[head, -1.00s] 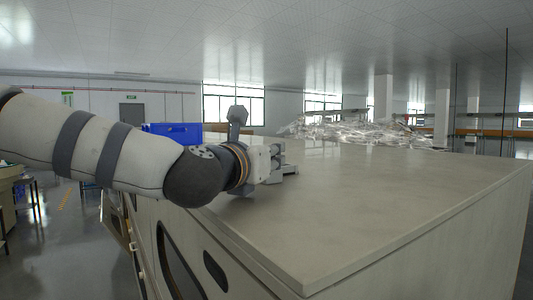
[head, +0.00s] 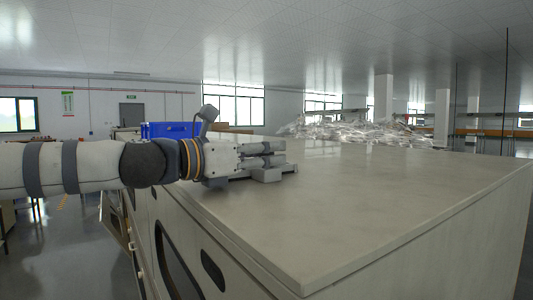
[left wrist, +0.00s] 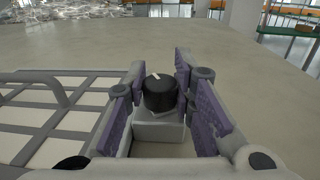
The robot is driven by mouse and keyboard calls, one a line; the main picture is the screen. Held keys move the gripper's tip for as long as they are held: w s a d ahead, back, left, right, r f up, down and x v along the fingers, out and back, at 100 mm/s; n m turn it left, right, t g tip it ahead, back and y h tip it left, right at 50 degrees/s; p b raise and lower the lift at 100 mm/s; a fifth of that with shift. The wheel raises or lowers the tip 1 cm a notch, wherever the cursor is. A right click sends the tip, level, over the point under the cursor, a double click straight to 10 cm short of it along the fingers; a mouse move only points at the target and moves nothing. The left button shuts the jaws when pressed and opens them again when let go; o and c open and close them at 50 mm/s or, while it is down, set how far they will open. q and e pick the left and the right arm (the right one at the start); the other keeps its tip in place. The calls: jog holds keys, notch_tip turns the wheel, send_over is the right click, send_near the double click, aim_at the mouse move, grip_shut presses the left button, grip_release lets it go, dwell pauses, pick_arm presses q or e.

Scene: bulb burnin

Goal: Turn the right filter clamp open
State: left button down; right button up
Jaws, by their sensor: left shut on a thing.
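The filter clamp shows in the left wrist view as a black round knob (left wrist: 160,94) with a white pointer mark, on a pale block (left wrist: 158,130). The purple-padded fingers of my left gripper (left wrist: 163,85) stand on both sides of the knob and are shut on it. The pointer mark slants up to the left. In the head view my left gripper (head: 268,156) lies level, low over the cabinet top, with a grey block (head: 267,175) under its fingertips. The knob is hidden there by the fingers. My right gripper is not in view.
The pale cabinet top (head: 340,215) is bare toward the front and right. A heap of clear wrapped material (head: 365,132) lies at the back. A blue crate (head: 171,130) stands beyond my left arm. A grey-framed white grid (left wrist: 50,120) is left of the fingers in the wrist view.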

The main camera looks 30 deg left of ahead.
pick_arm(q)
jog(key=shift+f, duration=0.1)
jog(key=c, duration=1.3)
grip_release()
jog(key=shift+c, duration=0.2)
